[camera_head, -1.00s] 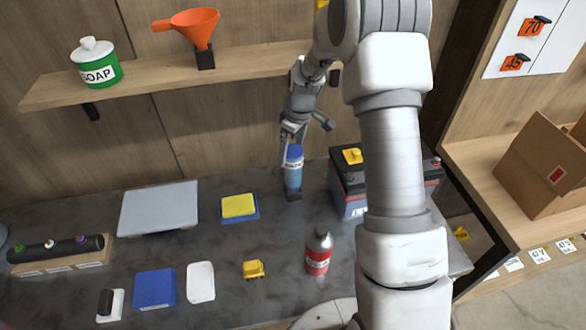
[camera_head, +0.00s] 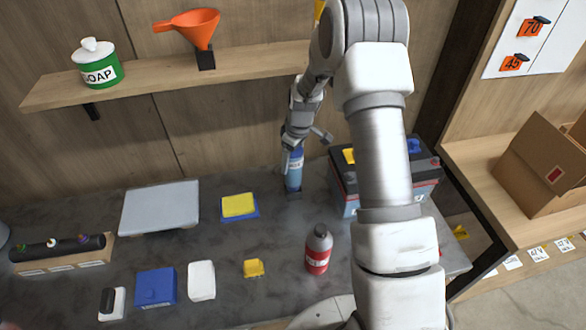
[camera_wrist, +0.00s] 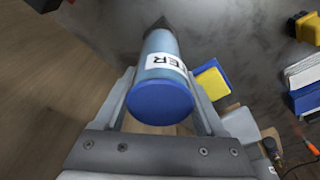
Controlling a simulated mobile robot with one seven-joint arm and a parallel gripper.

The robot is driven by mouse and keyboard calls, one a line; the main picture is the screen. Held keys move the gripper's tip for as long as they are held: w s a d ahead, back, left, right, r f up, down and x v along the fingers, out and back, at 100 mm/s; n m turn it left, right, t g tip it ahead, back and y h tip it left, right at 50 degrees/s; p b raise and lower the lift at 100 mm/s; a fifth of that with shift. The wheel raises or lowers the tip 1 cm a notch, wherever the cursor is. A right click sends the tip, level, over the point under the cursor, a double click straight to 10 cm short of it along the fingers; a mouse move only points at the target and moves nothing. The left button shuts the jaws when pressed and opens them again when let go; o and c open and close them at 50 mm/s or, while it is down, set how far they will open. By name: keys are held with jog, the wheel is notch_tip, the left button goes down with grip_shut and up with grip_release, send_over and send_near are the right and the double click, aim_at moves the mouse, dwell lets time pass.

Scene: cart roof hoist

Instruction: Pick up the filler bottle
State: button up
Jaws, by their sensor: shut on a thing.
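The filler bottle (camera_head: 294,172) is light blue with a white label and a darker blue cap. It stands upright at the back of the dark worktop, on or at a small black block. My gripper (camera_head: 292,148) has come down over its top from above. In the wrist view the blue cap (camera_wrist: 160,101) faces the camera, and the white label shows part of its lettering. The two jaws of my gripper (camera_wrist: 163,108) lie on either side of the bottle, shut on it. The bottle's far end is partly hidden in the wrist view.
A battery (camera_head: 342,190) stands right of the bottle, partly behind my arm. A grey and red bottle (camera_head: 318,250) stands in front. A yellow sponge on a blue pad (camera_head: 238,206) lies to the left. The shelf (camera_head: 140,84) above holds a soap jar (camera_head: 96,63) and an orange funnel (camera_head: 194,27).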

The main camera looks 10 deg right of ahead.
grip_shut()
jog(key=shift+r, duration=0.15)
